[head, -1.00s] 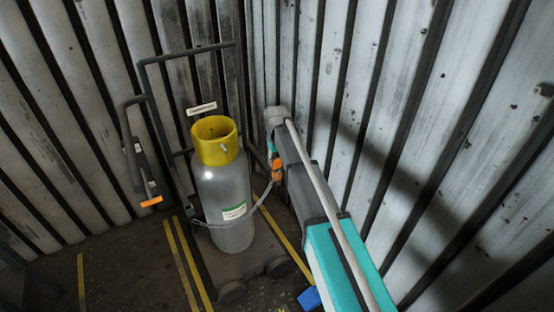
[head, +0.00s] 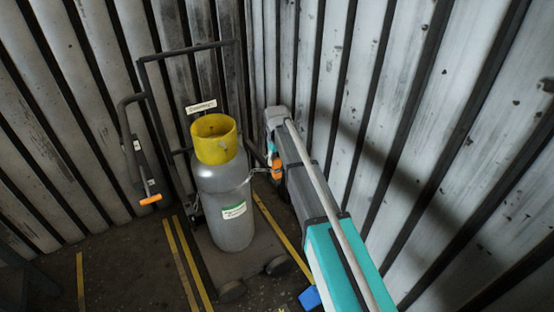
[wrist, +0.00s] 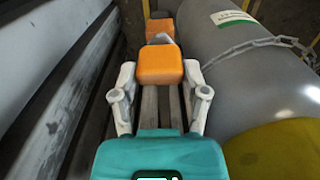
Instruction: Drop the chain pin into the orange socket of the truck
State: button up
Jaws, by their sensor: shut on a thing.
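My gripper (head: 274,160) points down at the right of the grey cylinder (head: 222,195), beside the ribbed wall. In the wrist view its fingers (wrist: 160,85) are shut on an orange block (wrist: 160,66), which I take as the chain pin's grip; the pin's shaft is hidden. A second orange block (wrist: 160,27) shows just beyond it, probably the truck's socket; I cannot tell whether the two touch. The chain (wrist: 245,50) runs from near the held block across the cylinder. In the head view the chain (head: 257,171) shows at the cylinder's right side.
The cylinder has a yellow collar (head: 215,140) and stands on the truck, whose dark handle frame (head: 185,52) rises behind it. An orange-tipped lever (head: 150,199) hangs at the left. Ribbed walls close in behind and right. Floor at the lower left is mostly clear.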

jog(key=shift+f, duration=0.1)
dwell(0.3)
jog(key=o, duration=1.2)
jog(key=shift+o, duration=0.2)
